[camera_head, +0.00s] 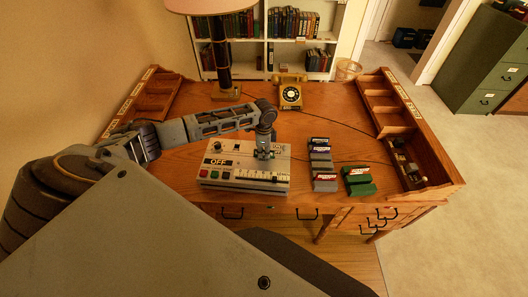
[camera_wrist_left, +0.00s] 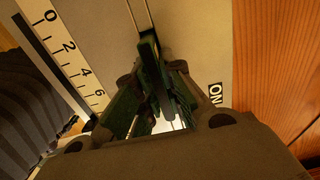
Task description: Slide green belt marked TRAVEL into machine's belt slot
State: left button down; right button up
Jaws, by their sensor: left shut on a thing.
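In the left wrist view, the gripper (camera_wrist_left: 158,85) is shut on a thin dark green piece (camera_wrist_left: 150,50), apparently the green belt; no TRAVEL marking is readable. Its far end lies near a pale-edged slot (camera_wrist_left: 139,14) in the machine's top. I cannot tell whether it has entered. My right gripper is not in view.
Green cases (camera_head: 360,188) and grey-blue cases (camera_head: 324,185) with labels lie right of the machine. A telephone (camera_head: 290,94) and a lamp (camera_head: 220,50) stand behind. Wooden organisers (camera_head: 432,150) line both desk sides. The desk's right-centre is mostly clear.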

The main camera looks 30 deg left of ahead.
pick_arm(q)
jog(key=shift+f, duration=0.2)
jog(key=c, duration=1.5)
grip_release()
jog(key=shift+o, duration=0.2)
jog(key=shift+r, duration=0.7)
notch_tip(320, 180, up, 11)
jog(key=shift+f, duration=0.15)
